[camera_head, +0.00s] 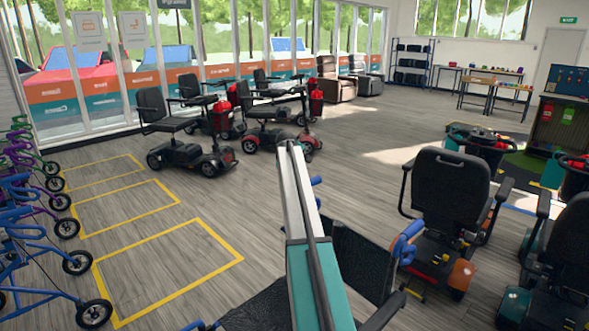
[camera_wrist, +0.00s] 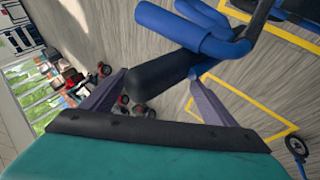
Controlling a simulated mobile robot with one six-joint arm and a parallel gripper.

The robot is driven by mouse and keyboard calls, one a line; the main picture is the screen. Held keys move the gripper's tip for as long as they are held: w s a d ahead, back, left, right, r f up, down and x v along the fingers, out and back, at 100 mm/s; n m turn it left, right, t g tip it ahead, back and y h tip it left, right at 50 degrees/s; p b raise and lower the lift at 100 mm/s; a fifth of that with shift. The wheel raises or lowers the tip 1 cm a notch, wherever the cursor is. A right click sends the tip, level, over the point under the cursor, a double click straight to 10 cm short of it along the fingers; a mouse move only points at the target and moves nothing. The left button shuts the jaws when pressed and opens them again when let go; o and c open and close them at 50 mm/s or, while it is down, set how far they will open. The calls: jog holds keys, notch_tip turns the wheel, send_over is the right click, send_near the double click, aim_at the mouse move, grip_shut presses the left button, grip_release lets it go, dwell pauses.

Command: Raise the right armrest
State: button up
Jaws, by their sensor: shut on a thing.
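In the wrist view a black padded bar (camera_wrist: 160,82), which looks like the right armrest, lies tilted between the two fingers of my gripper (camera_wrist: 157,84). The fingers are closed in on it. Thick blue tubes (camera_wrist: 195,28) join it at its upper right end. In the head view my white and teal arm reaches forward from the bottom middle and hides the gripper and the armrest. Parts of a blue-framed chair with black fabric (camera_head: 360,262) show on both sides of the arm, with a blue part (camera_head: 408,242) at its right.
Black scooter seats (camera_head: 449,190) stand close on the right. Blue and purple rollators (camera_head: 35,262) line the left edge. Floor inside the yellow outlines (camera_head: 165,270) is empty. Parked scooters (camera_head: 185,135) stand farther back by the windows.

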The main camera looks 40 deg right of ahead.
jog(key=shift+s+d+f, duration=0.35)
jog(key=shift+d+f, duration=0.1)
jog(key=shift+f, duration=0.05)
jog(key=shift+o, duration=0.2)
jog(key=shift+s+a+r, duration=0.15)
jog(key=shift+a+r, duration=0.05)
jog(key=shift+a, duration=0.05)
jog(key=v, duration=0.4)
jog(key=b+v, duration=0.1)
jog(key=v, duration=0.4)
jog(key=w+v, duration=0.1)
jog(key=v, duration=0.4)
jog(key=shift+a+r+b, duration=0.1)
jog(key=shift+r+b, duration=0.15)
jog(key=shift+b, duration=0.1)
jog(key=c, duration=0.4)
notch_tip(320, 180, up, 10)
jog(key=p, duration=1)
